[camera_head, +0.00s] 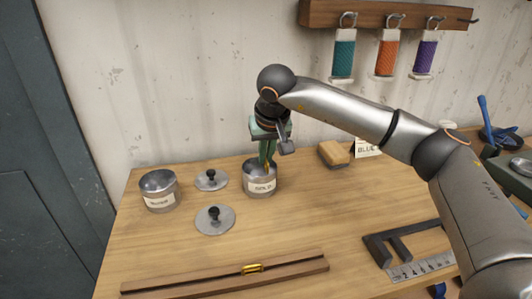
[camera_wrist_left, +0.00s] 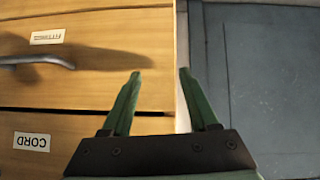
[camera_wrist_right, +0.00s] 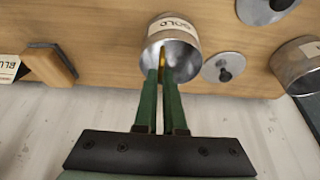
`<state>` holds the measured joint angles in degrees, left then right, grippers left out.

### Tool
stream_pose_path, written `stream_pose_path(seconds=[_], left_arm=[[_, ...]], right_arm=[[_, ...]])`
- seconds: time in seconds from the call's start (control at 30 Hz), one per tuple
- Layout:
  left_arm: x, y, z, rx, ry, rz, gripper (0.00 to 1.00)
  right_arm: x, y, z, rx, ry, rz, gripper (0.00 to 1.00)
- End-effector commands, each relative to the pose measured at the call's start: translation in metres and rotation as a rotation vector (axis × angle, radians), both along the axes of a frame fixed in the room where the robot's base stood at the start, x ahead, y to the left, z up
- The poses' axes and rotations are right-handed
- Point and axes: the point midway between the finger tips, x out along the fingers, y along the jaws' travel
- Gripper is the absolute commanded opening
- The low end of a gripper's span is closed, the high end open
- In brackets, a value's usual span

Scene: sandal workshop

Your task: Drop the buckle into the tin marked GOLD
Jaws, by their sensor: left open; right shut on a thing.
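The open grey tin marked GOLD (camera_head: 260,188) stands upright on the workbench; it also shows in the right wrist view (camera_wrist_right: 172,33). My right gripper (camera_head: 267,163) points down at this tin, with its green fingertips at or just inside the mouth. In the right wrist view my right gripper (camera_wrist_right: 161,80) is shut on the small gold buckle (camera_wrist_right: 162,66), which is mostly hidden between the fingers. My left gripper (camera_wrist_left: 160,73) is open and empty in front of drawers, away from the tins.
Another open tin (camera_head: 158,197) stands at left, its label hard to read. Two knobbed lids (camera_head: 214,225) lie near the tins. A wooden strip (camera_head: 200,281) with a brass piece lies in front. A wooden block (camera_head: 333,154) and a metal square (camera_head: 400,245) are at right.

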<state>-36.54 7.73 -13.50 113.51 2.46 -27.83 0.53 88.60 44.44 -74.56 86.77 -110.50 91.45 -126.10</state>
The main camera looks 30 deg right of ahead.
Motion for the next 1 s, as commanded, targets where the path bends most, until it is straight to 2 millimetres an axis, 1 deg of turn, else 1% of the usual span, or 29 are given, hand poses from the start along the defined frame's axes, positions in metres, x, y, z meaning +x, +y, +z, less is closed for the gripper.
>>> stream_pose_path(seconds=[0.13, 0.17, 0.43, 0.47, 0.67, 0.77, 0.87, 0.97, 1.0], left_arm=[[0.000, 0.000, 0.001, 0.002, 0.000, -0.003, 0.60], [-0.001, 0.000, 0.001, 0.002, 0.001, -0.003, 0.60], [-0.004, 0.002, -0.003, 0.005, 0.009, -0.001, 0.60], [-0.004, 0.002, -0.003, 0.006, 0.010, 0.000, 0.60], [-0.003, 0.004, -0.003, 0.009, 0.009, 0.003, 0.60], [-0.004, 0.005, -0.003, 0.009, 0.009, 0.004, 0.60], [-0.004, 0.005, -0.003, 0.009, 0.009, 0.004, 0.60], [-0.004, 0.005, -0.003, 0.009, 0.009, 0.004, 0.60], [-0.004, 0.005, -0.002, 0.010, 0.009, 0.004, 0.60]], right_arm=[[0.000, 0.000, 0.001, 0.000, 0.000, 0.000, 0.00], [0.000, 0.000, 0.001, 0.000, 0.000, 0.000, 0.10], [0.000, 0.000, 0.001, 0.000, 0.000, 0.000, 0.41], [0.000, 0.000, 0.001, 0.000, 0.000, 0.000, 0.42], [0.000, 0.000, 0.001, 0.000, 0.000, 0.000, 0.42], [-0.001, 0.000, 0.005, 0.001, -0.001, 0.000, 0.42], [-0.005, 0.001, 0.015, 0.000, -0.003, 0.000, 0.42], [-0.012, 0.003, 0.033, 0.001, -0.004, 0.001, 0.42], [-0.015, 0.004, 0.042, 0.000, -0.005, 0.000, 0.42]])
